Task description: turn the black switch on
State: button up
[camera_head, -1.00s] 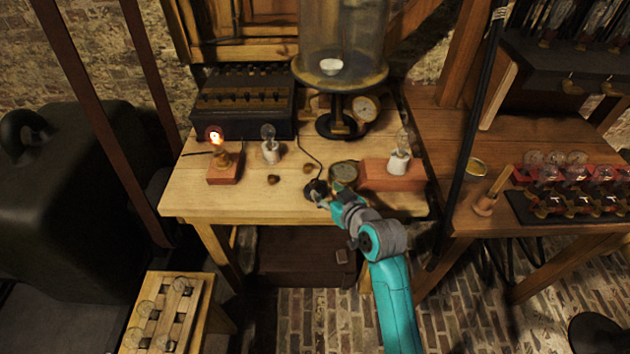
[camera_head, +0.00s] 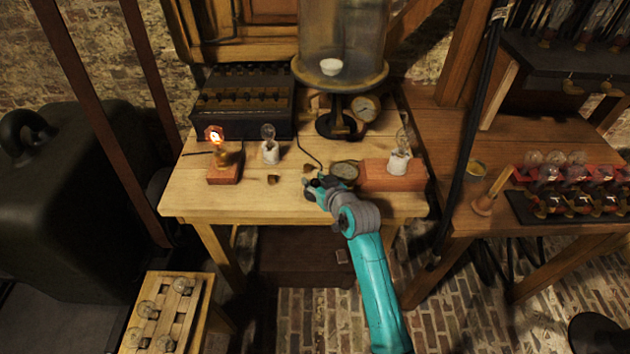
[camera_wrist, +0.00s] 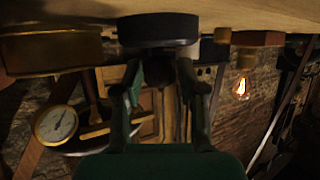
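The black switch (camera_wrist: 158,30) shows upside down in the wrist view as a round black disc against the wooden tabletop, with a narrower part below it. My gripper (camera_wrist: 160,72) has its two fingers apart, one on each side of that narrower part. I cannot tell whether they touch it. In the head view my gripper (camera_head: 314,188) is at the front middle of the wooden table (camera_head: 240,205), over the switch's place, and mostly hides the switch. The lever's position cannot be made out.
A red block with a bulb (camera_head: 393,177) stands further right. A lit bulb on a base (camera_head: 219,152) and an unlit bulb (camera_head: 269,146) stand left. A glass jar (camera_head: 340,45) is behind.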

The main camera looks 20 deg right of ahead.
grip_shut()
jog(key=shift+a+f+m+h, duration=0.1)
jog(key=shift+m+h, duration=0.3)
jog(key=shift+h, duration=0.1)
jog(key=shift+m+h, duration=1)
jog(key=shift+h, duration=0.2)
jog(key=o, duration=0.5)
grip_release()
jog(key=shift+o, duration=0.2)
